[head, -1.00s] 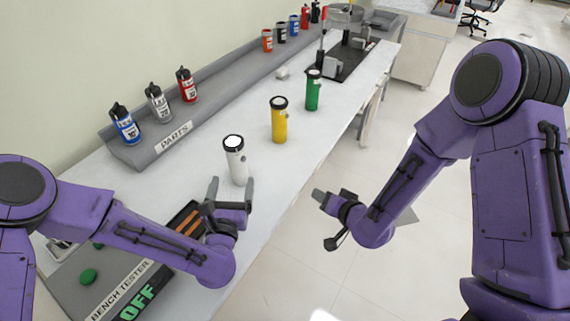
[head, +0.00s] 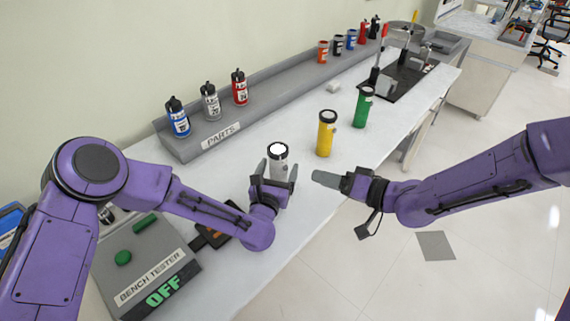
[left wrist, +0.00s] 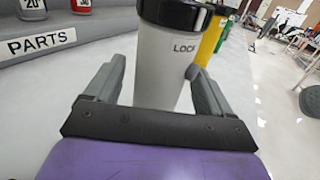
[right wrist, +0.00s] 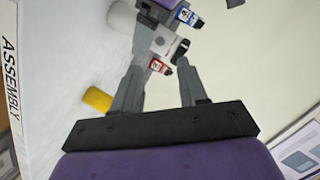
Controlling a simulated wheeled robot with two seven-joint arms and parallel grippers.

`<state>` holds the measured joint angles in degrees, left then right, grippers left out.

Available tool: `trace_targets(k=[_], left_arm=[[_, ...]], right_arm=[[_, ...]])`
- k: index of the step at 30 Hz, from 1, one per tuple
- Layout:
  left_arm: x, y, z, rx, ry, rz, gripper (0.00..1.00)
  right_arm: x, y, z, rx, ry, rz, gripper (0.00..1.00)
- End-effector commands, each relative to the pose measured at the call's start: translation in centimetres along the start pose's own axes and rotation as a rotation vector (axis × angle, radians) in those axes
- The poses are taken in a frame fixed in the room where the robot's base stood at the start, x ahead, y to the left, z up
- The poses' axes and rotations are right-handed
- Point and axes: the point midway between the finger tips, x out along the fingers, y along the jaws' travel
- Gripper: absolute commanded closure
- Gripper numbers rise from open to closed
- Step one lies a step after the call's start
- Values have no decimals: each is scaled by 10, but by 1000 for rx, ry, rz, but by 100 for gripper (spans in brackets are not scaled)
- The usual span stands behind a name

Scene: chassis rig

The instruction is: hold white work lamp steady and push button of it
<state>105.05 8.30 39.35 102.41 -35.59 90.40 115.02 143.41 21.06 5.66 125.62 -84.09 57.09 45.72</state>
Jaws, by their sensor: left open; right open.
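The white work lamp (head: 279,152) stands upright on the bench with a black collar and bright top. My left gripper (head: 278,172) is open, its fingers on either side of the lamp's body. In the left wrist view the lamp (left wrist: 160,65) shows "LOCK" lettering and a small grey knob on its right side; whether the fingers touch it I cannot tell. My right gripper (head: 328,179) is open and empty, to the right of the lamp and apart from it. In the right wrist view, a white cylinder, seemingly the lamp (right wrist: 122,20), is partly hidden by a finger.
A yellow lamp (head: 326,134) and a green lamp (head: 363,107) stand farther back along the bench. A grey parts shelf (head: 185,150) with several bottles runs along the wall. The bench tester (head: 150,270), reading OFF, is at the near left. Open floor lies right.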

Motion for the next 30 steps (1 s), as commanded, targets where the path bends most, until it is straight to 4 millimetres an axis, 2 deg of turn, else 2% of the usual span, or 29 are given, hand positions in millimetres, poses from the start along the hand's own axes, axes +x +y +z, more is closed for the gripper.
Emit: trace_targets(k=[3, 6, 14, 20, 21, 25, 30], left_arm=[[16, 0, 0, 0, -1, 1, 17], [24, 0, -1, 0, 1, 1, 17], [26, 0, 0, -1, 1, 0, 17], [25, 0, 0, 0, 1, 0, 79], [25, 0, 0, 0, 1, 0, 84], [25, 0, 0, 0, 1, 0, 84], [25, 0, 0, 0, 1, 0, 84]], right_arm=[[0, 0, 0, 0, 0, 0, 57], [0, 0, 0, 0, 0, 0, 57], [0, 0, 0, 0, 0, 0, 57], [0, 0, 0, 0, 1, 0, 57], [0, 0, 0, 0, 1, 0, 57], [0, 0, 0, 0, 1, 0, 100], [0, 0, 0, 0, 1, 0, 100]])
